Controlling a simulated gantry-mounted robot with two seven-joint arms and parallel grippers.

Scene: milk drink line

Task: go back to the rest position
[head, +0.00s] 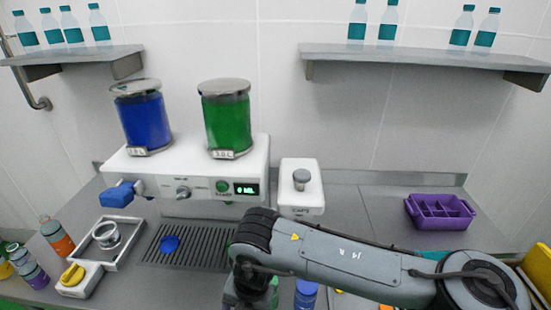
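My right arm reaches in from the right across the front of the counter. Its wrist bends down in front of the drip grate, and my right gripper (243,293) is cut off by the bottom edge, so its fingers are hidden. My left arm and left gripper are out of view. The white drink machine (215,172) stands behind the wrist, with a blue canister (145,120) and a green canister (227,124) on top. A green object and a blue-capped item (306,292) show partly below the arm.
A grey tray (128,250) holding a metal ring, a yellow-knobbed device (74,275) and several bottles stand at the left. A white cap unit (301,186) and purple bin (440,212) stand right. Wall shelves hold bottles.

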